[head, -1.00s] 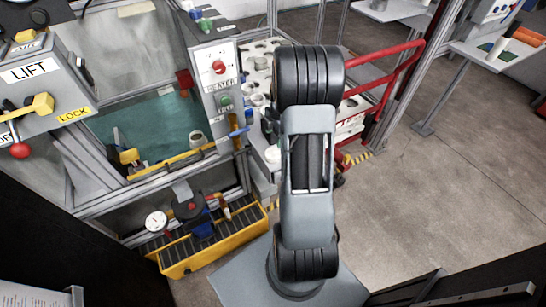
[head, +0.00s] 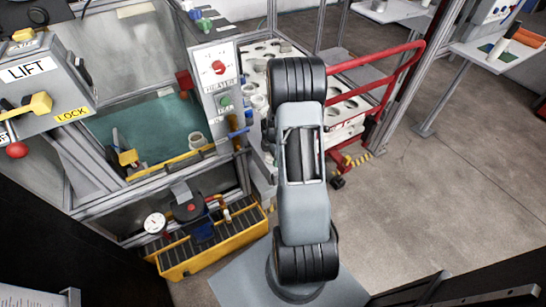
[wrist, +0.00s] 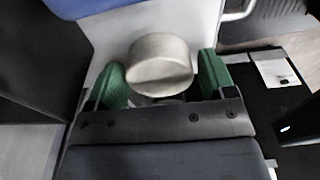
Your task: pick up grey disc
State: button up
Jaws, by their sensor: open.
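A pale grey, rounded disc-like piece (wrist: 158,58) shows in the wrist view, standing out between and just beyond the green fingertips. My gripper (wrist: 163,82) is open, with one green finger on each side of the piece. In the head view my own arm covers the gripper, and I cannot tell which piece there is this disc.
A white rack with round holes (head: 345,108) stands on a red-railed cart (head: 385,58). The heater panel (head: 219,75) and the framed cabinet with a teal floor (head: 160,125) stand to the left. The floor at right is open.

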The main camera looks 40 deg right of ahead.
jog(key=c, duration=0.6)
jog(key=shift+r, duration=0.1)
jog(key=shift+r, duration=0.2)
jog(key=shift+c, duration=0.2)
notch_tip(320, 180, up, 3)
jog(key=shift+s+r, duration=0.1)
jog(key=shift+s, duration=0.05)
jog(key=s+a+r+p, duration=0.1)
jog(key=s+a+r, duration=0.6)
jog(key=s+r, duration=0.2)
jog(key=shift+s, duration=1.35)
jog(key=shift+a+r, duration=0.1)
